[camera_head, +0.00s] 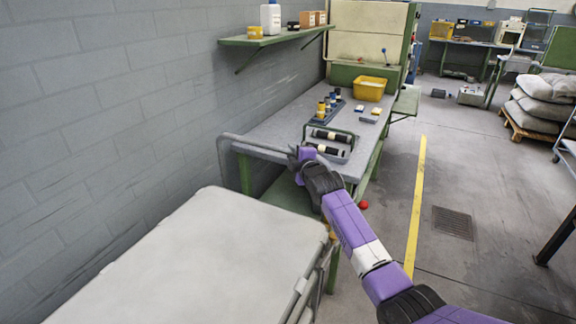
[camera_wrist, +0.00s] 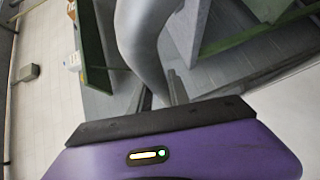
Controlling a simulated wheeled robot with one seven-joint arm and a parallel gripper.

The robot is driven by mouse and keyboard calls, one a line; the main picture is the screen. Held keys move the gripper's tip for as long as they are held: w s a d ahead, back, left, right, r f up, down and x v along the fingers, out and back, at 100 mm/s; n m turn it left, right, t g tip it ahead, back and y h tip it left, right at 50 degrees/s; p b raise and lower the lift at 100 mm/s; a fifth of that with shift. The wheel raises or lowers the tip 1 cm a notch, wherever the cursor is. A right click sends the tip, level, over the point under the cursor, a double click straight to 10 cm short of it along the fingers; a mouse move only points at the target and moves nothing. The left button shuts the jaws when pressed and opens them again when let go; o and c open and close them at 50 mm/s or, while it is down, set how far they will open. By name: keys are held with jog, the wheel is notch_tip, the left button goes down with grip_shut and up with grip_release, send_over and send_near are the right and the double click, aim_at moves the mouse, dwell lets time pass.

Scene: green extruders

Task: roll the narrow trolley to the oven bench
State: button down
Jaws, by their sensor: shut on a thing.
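The narrow trolley (camera_head: 262,131) appears to be the long grey-topped, green-framed unit along the left wall. Its grey tubular push handle (camera_head: 255,147) is at the near end. My gripper (camera_head: 304,156) is at the right end of this handle. In the wrist view, my gripper (camera_wrist: 162,92) is shut around the thick grey handle tube (camera_wrist: 145,35). The trolley's wheels are hidden. A far bench (camera_head: 462,42) at the back carries a white boxy appliance (camera_head: 510,33), possibly the oven, but too small to be sure.
A pale-topped unit (camera_head: 200,250) stands close in front, lower left. A green-and-cream cabinet (camera_head: 368,35) stands behind the trolley. A yellow bin (camera_head: 369,88) and bottle rack (camera_head: 326,108) sit on the trolley top. Sacks on a pallet (camera_head: 540,108) are at right. Floor along the yellow line (camera_head: 417,200) is clear.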

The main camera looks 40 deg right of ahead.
jog(key=d, duration=0.1)
jog(key=w+d+b, duration=0.1)
jog(key=d, duration=0.1)
jog(key=d+b, duration=0.1)
jog(key=shift+w+d, duration=0.25)
jog(key=shift+d, duration=0.1)
jog(key=c, duration=1.2)
grip_release()
jog(key=shift+d, duration=0.1)
jog(key=shift+c, duration=0.2)
jog(key=shift+v, duration=3.9)
